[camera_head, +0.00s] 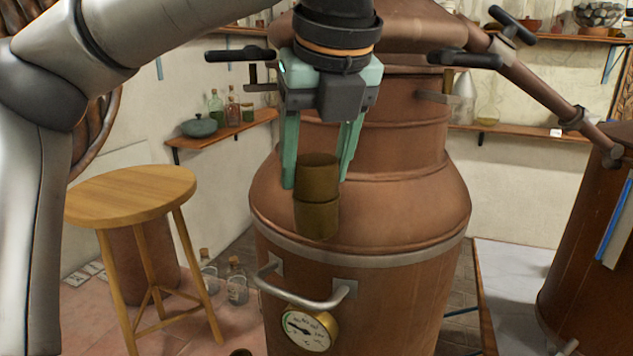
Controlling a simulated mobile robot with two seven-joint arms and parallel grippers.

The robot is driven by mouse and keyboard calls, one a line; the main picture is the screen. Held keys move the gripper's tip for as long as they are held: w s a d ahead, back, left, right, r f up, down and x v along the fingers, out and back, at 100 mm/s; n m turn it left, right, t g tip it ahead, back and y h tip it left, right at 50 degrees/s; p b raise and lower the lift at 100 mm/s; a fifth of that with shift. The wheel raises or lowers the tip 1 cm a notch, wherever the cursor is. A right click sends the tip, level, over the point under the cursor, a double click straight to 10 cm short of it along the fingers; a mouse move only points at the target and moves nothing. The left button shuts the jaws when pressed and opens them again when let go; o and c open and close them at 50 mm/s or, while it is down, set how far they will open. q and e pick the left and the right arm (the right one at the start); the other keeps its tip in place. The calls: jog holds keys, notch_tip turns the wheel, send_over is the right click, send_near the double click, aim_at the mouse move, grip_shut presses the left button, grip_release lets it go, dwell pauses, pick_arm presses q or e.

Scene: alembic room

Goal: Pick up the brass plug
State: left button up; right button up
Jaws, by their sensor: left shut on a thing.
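The brass plug (317,178) is a short, dark brass cylinder, upright between the fingers of my left gripper (319,177). My left gripper points down and is shut on it. Directly below the plug, a second brass cylinder (317,217) stands on the front shoulder of the large copper still (415,205). A thin line shows between the two cylinders; I cannot tell whether they touch. My right gripper is not in view.
A round wooden stool (130,194) stands at the left. The still has a front handle (300,300), a dial gauge (308,331) and black-gripped handles on both sides near my gripper. Another copper vessel (590,250) stands at the right. Wall shelves hold bottles.

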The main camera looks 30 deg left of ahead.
pick_arm(q)
grip_shut()
jog(key=shift+r, duration=0.15)
dwell(0.4)
